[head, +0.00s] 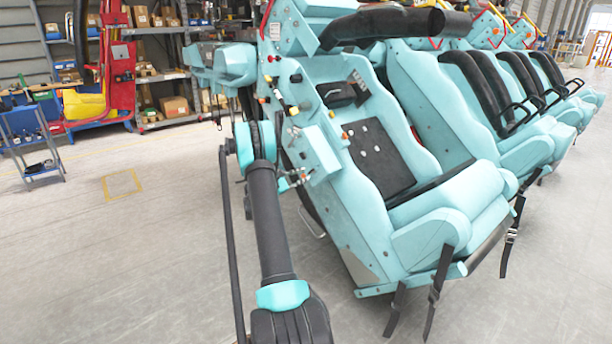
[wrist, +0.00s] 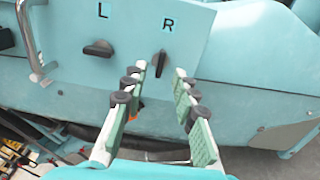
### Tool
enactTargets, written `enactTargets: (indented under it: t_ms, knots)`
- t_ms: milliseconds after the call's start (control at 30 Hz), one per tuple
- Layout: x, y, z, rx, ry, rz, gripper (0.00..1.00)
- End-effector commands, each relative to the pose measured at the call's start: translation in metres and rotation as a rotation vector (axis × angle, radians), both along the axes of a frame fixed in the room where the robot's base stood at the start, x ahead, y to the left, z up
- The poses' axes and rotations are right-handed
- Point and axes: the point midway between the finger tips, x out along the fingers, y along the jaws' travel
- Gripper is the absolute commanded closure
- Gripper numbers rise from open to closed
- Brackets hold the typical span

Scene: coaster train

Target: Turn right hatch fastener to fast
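The right hatch fastener (wrist: 160,63) is a black knob under the letter R on the light-blue panel (wrist: 190,25) in the wrist view. Its handle stands upright. The left hatch fastener (wrist: 98,48), under the letter L, has its handle lying sideways. My gripper (wrist: 160,70) is open, with one finger on each side of the right fastener in the picture. The fastener shows between the two fingertips. I cannot tell whether either finger touches it. In the head view my arm reaches the side of the front coaster car, and the fasteners are too small to make out.
A metal handle (wrist: 30,45) stands out from the panel left of the fasteners. The light-blue coaster seats (head: 385,170) fill the right of the head view. A small cart (head: 32,140) and shelves (head: 160,75) stand at the left, with open floor before them.

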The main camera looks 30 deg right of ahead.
Motion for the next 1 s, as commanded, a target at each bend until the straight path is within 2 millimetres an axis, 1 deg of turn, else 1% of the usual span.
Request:
enactTargets:
  t_ms: [33,100,200,333,567,667,800,1000]
  knots:
    - [0.0,-0.008,0.0,0.0,0.0,-0.001,0.72]
    - [0.001,-0.016,0.0,0.0,0.0,-0.001,0.72]
    - [0.002,-0.023,0.0,0.0,0.0,0.0,0.72]
    - [0.003,-0.027,0.0,0.0,0.0,0.0,0.72]
    - [0.003,-0.027,0.0,0.0,0.0,0.0,0.72]
    - [0.003,-0.027,0.0,0.0,0.0,0.0,0.83]
    - [0.003,-0.027,0.0,0.0,0.0,0.0,1.0]
    - [0.003,-0.027,0.0,0.0,0.0,0.0,1.0]
